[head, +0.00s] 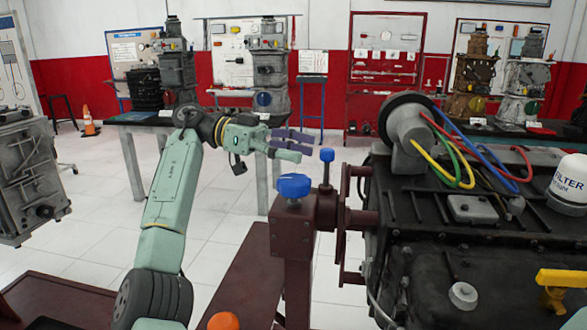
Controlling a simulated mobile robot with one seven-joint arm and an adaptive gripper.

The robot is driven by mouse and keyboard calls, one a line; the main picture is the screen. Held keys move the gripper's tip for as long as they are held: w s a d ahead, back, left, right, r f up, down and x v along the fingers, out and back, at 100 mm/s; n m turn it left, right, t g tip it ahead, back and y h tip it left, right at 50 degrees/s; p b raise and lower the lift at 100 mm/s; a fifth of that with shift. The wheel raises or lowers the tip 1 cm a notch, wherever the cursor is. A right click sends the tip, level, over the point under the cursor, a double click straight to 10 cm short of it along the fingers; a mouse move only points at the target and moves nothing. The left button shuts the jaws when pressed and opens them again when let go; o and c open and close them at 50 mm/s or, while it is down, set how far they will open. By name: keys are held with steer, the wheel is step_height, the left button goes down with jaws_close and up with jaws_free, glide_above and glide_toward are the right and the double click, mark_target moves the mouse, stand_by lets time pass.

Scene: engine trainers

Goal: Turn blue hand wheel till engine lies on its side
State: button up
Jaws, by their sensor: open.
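A blue lobed hand wheel (293,186) sits on top of a dark red stand (298,245) in the middle. A smaller blue knob (327,155) tops a dark red post just right of it. The dark engine (470,250) fills the right side, joined to the stand by a dark red bracket (355,225). Coloured leads and a white filter (569,182) are on its upper face. My gripper (301,145) is open and empty, with fingers pointing right. In the picture it is just above the hand wheel and left of the smaller knob; I cannot tell the depth gap.
An orange knob (223,321) shows at the bottom. A grey engine block (29,180) is at the left edge. Tables with other engines (270,70) stand along the back, with an orange cone (88,122) at left. Tiled floor (85,220) is clear left of my arm.

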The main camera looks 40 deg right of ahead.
steer(key=w+f+n+t+h, duration=0.1)
steer(key=f+n+t, duration=0.1)
steer(key=shift+w+a+f+t+h, duration=0.1)
steer(key=shift+w+f+t+h, duration=0.1)
steer(key=shift+w+t+h, duration=0.15)
steer(key=w+a+n+t+h, duration=0.2)
steer(key=w+n+t+h, duration=0.1)
steer(key=w+n+t, duration=0.15)
steer(key=n+t+h+b, duration=0.35)
steer(key=n+t, duration=0.45)
steer(key=t, duration=0.5)
glide_toward(285, 188)
steer(key=d, duration=0.2)
steer(key=shift+y, duration=0.4)
steer(key=x, duration=0.3)
steer(key=p+x, duration=0.1)
steer(key=x, duration=0.7)
steer(key=shift+w+a+r, duration=0.1)
steer(key=shift+w+r, duration=0.15)
steer(key=shift+r, duration=0.1)
steer(key=shift+c, duration=0.6)
steer(key=c, duration=1.1)
steer(key=shift+o, duration=0.2)
